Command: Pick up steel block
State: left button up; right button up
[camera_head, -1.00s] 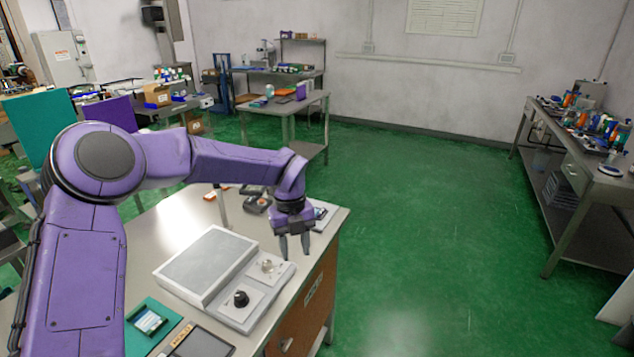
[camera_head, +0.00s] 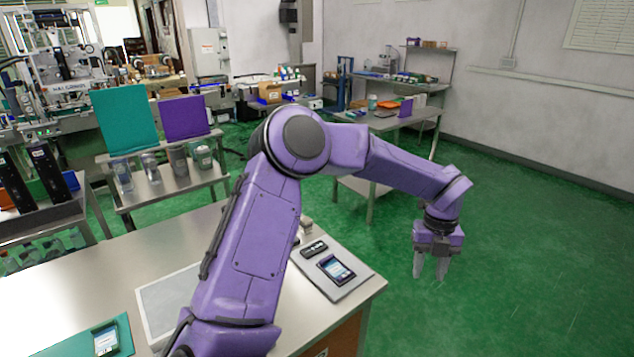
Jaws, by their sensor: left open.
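I cannot make out a steel block in this view; my left arm hides the middle of the near metal bench (camera_head: 345,312). My left gripper (camera_head: 431,266) points down with its two fingers apart and nothing between them. In the picture it is to the right of the bench's far corner, against the green floor. My right gripper is not in view.
A phone (camera_head: 337,270) and a small dark device (camera_head: 314,249) lie on a grey pad on the bench. Another phone (camera_head: 106,340) lies on a teal mat. Shelving with teal (camera_head: 125,118) and purple (camera_head: 184,117) panels stands behind. Open floor is at right.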

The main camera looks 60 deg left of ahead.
aim_at(306, 223)
jog(key=u, duration=0.55)
jog(key=i, duration=1)
jog(key=u, duration=1.05)
jog(key=i, duration=0.2)
